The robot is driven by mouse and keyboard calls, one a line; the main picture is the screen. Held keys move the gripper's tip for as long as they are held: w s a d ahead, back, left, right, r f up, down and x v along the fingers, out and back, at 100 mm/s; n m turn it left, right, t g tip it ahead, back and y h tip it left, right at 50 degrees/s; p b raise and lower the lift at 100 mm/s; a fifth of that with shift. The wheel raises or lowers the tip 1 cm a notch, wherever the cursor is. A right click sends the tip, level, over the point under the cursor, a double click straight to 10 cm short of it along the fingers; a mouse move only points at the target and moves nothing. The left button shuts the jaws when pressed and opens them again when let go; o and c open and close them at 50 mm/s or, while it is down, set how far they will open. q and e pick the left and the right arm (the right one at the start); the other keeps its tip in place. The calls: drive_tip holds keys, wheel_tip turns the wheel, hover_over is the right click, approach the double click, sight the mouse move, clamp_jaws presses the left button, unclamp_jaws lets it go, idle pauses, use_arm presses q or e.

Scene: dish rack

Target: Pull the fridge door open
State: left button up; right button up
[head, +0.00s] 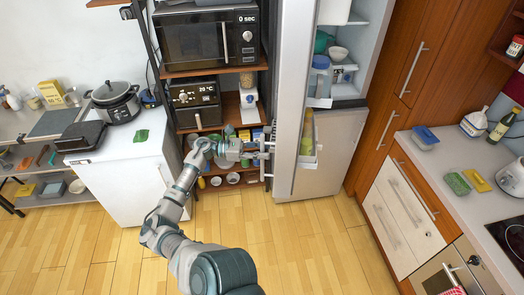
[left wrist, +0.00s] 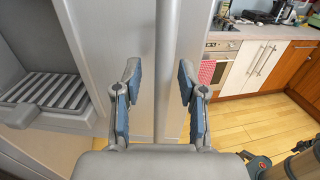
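The tall grey fridge stands in the middle of the head view. Its door (head: 291,100) stands open, swung out toward me, and shows nearly edge-on. The inside (head: 345,75) is exposed on the right. My left gripper (head: 268,146) is at the door's outer face. In the left wrist view, the vertical door handle (left wrist: 167,60) runs between the fingers of this gripper (left wrist: 160,92). The fingers are apart, with a visible gap on each side of the handle. The door's outer face (left wrist: 100,40) lies behind it. My right gripper does not show.
A shelf unit with a microwave (head: 205,38) stands left of the door. A white cabinet (head: 125,175) is farther left. Wooden cabinets and a counter (head: 455,160) are on the right. The wooden floor (head: 315,240) in front is clear apart from my arm above it.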

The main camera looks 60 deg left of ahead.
use_arm(q)
drive_tip(key=v, duration=1.2)
drive_tip(key=shift+f, duration=0.15)
